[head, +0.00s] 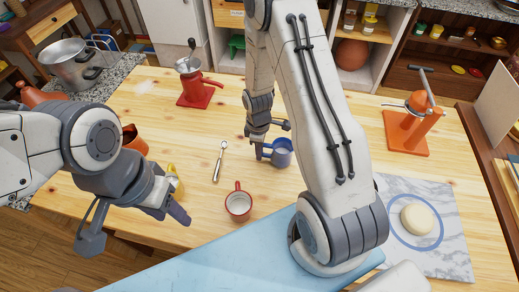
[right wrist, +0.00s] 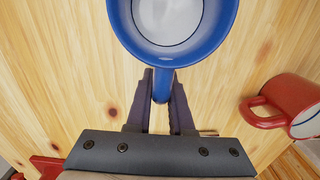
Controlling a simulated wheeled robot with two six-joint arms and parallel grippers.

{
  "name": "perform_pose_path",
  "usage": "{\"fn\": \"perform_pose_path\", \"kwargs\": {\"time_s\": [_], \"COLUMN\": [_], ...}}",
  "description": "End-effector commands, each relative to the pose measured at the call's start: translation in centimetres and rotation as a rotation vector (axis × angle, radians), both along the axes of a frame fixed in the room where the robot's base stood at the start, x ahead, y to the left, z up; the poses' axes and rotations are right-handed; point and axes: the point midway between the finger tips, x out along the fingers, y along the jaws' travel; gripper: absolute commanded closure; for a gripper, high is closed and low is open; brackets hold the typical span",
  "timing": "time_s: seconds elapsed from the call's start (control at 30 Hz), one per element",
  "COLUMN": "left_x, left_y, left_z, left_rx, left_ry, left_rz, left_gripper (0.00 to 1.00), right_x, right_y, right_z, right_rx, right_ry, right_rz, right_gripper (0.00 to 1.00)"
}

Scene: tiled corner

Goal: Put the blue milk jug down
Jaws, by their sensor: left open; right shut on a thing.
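The blue milk jug (head: 283,155) is upright in the middle of the table, with a pale inside. My right gripper (head: 264,147) is shut on its handle from the left. In the right wrist view the jug (right wrist: 204,47) is seen from above, its handle between the fingers of my right gripper (right wrist: 161,84). I cannot tell whether its base touches the wood or hangs just above it. My left gripper (head: 170,207) is open over the table's left front part, beside a partly hidden yellow thing (head: 178,183).
A red mug (head: 238,204) stands in front of the jug, with a spoon (head: 219,163) to its left. A red grinder (head: 197,90) stands behind left. An orange press (head: 408,130) and a marble board (head: 448,258) with dough (head: 416,219) are at right. Bare wood surrounds the jug.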

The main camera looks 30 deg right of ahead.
Motion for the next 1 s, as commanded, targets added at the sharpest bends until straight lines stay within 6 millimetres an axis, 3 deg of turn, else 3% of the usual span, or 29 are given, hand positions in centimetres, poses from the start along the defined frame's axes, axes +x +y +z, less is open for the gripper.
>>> {"fn": "perform_pose_path", "kwargs": {"time_s": [0.43, 0.47, 0.5, 0.53, 1.0], "left_x": [0.00, 0.00, 0.00, 0.00, 0.00], "left_y": [0.01, 0.00, 0.00, 0.00, 0.00], "left_z": [-0.24, -0.14, -0.11, -0.12, -0.11], "left_rx": [0.000, 0.000, 0.000, 0.000, 0.000], "left_ry": [0.000, 0.000, 0.000, 0.000, 0.000], "left_rz": [0.000, 0.000, 0.000, 0.000, 0.000], "left_gripper": [0.50, 0.50, 0.50, 0.50, 0.50], "right_x": [-0.01, -0.01, -0.01, -0.01, -0.01], "right_y": [-0.03, -0.03, -0.03, -0.03, -0.02], "right_z": [-0.77, -0.65, -0.62, -0.62, -0.60], "right_rx": [0.000, 0.000, 0.000, 0.000, 0.000], "right_ry": [0.000, 0.000, 0.000, 0.000, 0.000], "right_rz": [0.000, 0.000, 0.000, 0.000, 0.000], "right_gripper": [1.00, 0.69, 0.53, 0.50, 0.50]}}
